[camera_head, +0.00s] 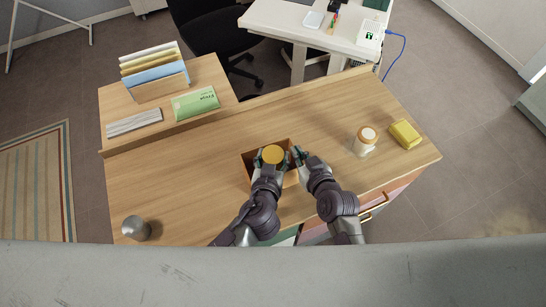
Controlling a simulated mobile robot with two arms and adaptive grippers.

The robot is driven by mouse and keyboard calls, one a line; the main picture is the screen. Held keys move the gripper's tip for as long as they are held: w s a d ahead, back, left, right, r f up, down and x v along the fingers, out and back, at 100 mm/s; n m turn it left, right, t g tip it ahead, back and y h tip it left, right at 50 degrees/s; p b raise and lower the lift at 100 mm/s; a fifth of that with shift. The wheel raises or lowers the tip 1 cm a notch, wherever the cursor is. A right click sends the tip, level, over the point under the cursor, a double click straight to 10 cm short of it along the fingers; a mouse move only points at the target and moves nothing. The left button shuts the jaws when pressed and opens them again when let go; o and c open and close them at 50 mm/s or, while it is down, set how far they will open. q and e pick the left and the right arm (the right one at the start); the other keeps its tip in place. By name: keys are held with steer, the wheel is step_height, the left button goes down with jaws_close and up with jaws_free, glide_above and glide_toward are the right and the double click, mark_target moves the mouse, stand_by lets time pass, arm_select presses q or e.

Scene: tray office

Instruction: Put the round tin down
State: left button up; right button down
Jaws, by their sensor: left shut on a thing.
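The round tin (273,154) shows a yellow-orange round top. My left gripper (270,160) is shut on it, at the brown open tray (247,161) in the middle of the wooden desk. The tin appears within the tray's outline; I cannot tell whether it touches the tray floor. My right gripper (298,154) is at the tray's right side, close to its wall. Its fingers are too small and hidden to tell whether they are open or hold the wall. My arms cover the near part of the tray.
A white jar with an orange lid (364,141) and a yellow sponge (405,134) stand to the right. A grey metal cup (136,228) stands at the near left. A raised shelf at left holds a green packet (194,102) and a folder rack (160,86).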

arm_select(q)
steer(key=shift+f, duration=0.15)
steer(key=shift+f, duration=0.15)
steer(key=shift+f, duration=0.55)
steer(key=o, duration=0.8)
steer(key=shift+s+f, duration=0.1)
steer(key=shift+o, duration=0.6)
steer(key=shift+s+f, duration=0.1)
steer(key=shift+r, duration=0.45)
steer(key=v, duration=1.2)
steer(key=shift+r, duration=0.4)
